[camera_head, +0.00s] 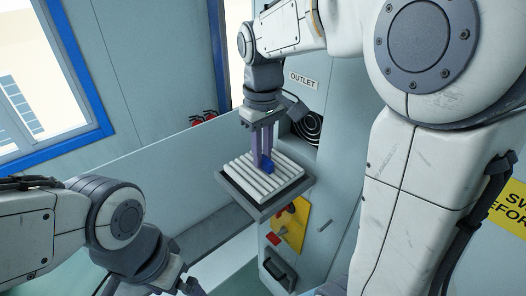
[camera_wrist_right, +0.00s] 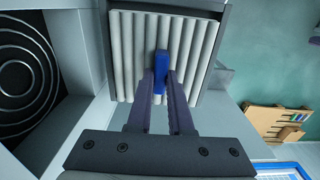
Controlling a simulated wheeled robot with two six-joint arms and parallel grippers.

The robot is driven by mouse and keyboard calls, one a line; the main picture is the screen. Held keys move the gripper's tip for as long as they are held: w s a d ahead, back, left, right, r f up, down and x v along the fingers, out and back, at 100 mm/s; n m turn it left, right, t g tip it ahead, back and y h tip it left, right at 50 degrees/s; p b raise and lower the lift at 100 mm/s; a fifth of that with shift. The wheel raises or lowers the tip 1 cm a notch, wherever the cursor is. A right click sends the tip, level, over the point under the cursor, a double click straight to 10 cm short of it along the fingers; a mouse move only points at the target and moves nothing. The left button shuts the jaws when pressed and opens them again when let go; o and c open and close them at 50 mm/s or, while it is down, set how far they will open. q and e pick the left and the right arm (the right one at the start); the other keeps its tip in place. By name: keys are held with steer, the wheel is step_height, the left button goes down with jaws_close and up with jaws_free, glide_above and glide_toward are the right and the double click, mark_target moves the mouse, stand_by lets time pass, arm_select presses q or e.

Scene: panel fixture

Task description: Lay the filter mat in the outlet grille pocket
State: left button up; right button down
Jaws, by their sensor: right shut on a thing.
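The filter mat (camera_head: 250,179) is white and pleated, with a blue tab (camera_head: 267,167) standing on it. It lies over the dark grey outlet grille tray (camera_head: 240,206), which juts out from the cabinet below the OUTLET label; I cannot tell if it is fully seated. My right gripper (camera_head: 261,160) reaches down from above and is shut on the blue tab. The right wrist view shows the mat (camera_wrist_right: 125,50) within the frame's edges and the tab (camera_wrist_right: 161,70) between the fingers (camera_wrist_right: 160,80). My left gripper (camera_head: 192,287) is mostly cut off at the bottom edge.
A round black fan opening (camera_head: 309,127) is in the cabinet behind the tray. Below the tray is a yellow plate (camera_head: 291,222) with red controls and a dark handle (camera_head: 278,271). A pale wall (camera_head: 185,160) runs at the left.

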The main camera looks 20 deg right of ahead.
steer(key=shift+f+b, duration=0.7)
steer(key=shift+f, duration=0.4)
stand_by(0.3)
steer(key=c, duration=0.7)
jaws_free()
steer(key=shift+c, duration=0.2)
step_height(320, 180, up, 10)
steer(key=shift+w+r+b, duration=0.1)
steer(key=shift+r+b, duration=0.1)
steer(key=shift+b, duration=0.6)
steer(key=shift+d, duration=0.1)
